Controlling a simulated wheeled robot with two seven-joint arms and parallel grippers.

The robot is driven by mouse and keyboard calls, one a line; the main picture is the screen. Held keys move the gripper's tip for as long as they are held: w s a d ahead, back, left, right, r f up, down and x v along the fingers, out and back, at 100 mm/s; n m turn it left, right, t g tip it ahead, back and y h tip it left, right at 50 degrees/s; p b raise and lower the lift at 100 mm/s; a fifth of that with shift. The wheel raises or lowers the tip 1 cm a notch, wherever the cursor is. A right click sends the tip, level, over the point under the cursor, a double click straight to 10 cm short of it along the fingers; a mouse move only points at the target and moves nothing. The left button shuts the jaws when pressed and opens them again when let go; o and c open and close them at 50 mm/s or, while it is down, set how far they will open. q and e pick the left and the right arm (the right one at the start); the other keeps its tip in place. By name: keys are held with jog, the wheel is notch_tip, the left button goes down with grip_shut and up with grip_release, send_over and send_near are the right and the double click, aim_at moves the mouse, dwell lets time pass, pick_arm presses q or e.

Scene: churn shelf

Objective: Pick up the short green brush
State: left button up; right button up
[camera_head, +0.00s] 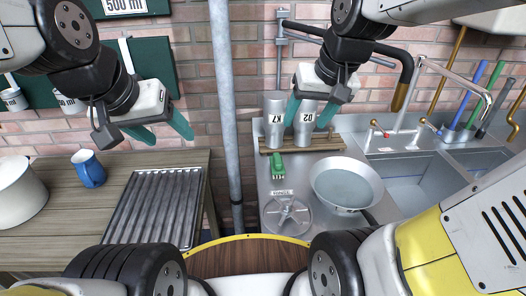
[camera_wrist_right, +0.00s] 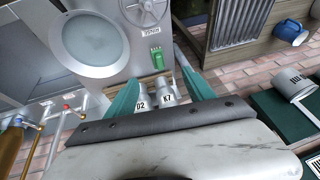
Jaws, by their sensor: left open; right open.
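A green-handled tool (camera_head: 487,92) stands among other upright handles behind the sink at the right; its lower end is too small to make out, and I cannot tell if it is a brush. A small green block-like item (camera_head: 278,170) lies on the steel counter, and it also shows in the right wrist view (camera_wrist_right: 157,58). My right gripper (camera_head: 309,112) is open, its teal fingers in front of two metal cups marked K7 and D2. In the right wrist view the fingers (camera_wrist_right: 160,90) flank those cups, with nothing gripped. My left gripper (camera_head: 160,130) is open and empty above the wooden table.
The K7 cup (camera_head: 274,118) and D2 cup (camera_head: 304,124) stand on a wooden rack. A round pan (camera_head: 345,185) and a handwheel (camera_head: 286,215) lie nearby. A tap (camera_head: 410,105) rises by the sink (camera_head: 407,180). A vertical pipe (camera_head: 226,110) separates table and counter. A blue mug (camera_head: 88,170) stands left.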

jog(key=w+a+f+g, duration=0.1)
jog(key=w+f+g, duration=0.1)
jog(key=w+f, duration=0.6)
jog(key=g+h, duration=0.2)
jog(key=g, duration=0.1)
send_over(278, 158)
jog(key=f, duration=1.1)
jog(key=shift+s+d, duration=0.1)
jog(key=shift+s, duration=0.1)
jog(key=f, duration=0.8)
jog(key=shift+w+f, duration=0.2)
jog(key=shift+w, duration=0.05)
jog(key=shift+r, duration=0.1)
grip_shut()
